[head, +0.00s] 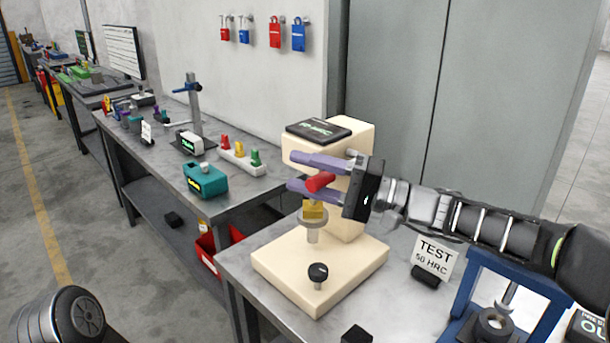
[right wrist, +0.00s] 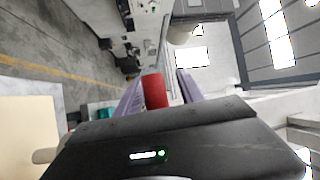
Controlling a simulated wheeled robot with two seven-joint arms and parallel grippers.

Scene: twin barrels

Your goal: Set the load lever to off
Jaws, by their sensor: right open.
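The cream hardness tester (head: 345,262) stands on the near bench, with a dark display on top. The red grip of its load lever (head: 320,181) shows in front of the tester's body; the rest of the lever is hidden by my gripper, so its setting is unclear. My right gripper (head: 293,172) is open and comes in from the right, its purple fingers above and below the red grip in the head view. In the right wrist view, the red grip (right wrist: 154,90) sits between the fingers (right wrist: 160,82), nearer the left one. My left gripper is not in view.
A black knob (head: 318,271) stands on the tester's base. A TEST card (head: 434,255) and a blue frame (head: 520,283) are at the right. Grey cabinets (head: 400,80) stand behind.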

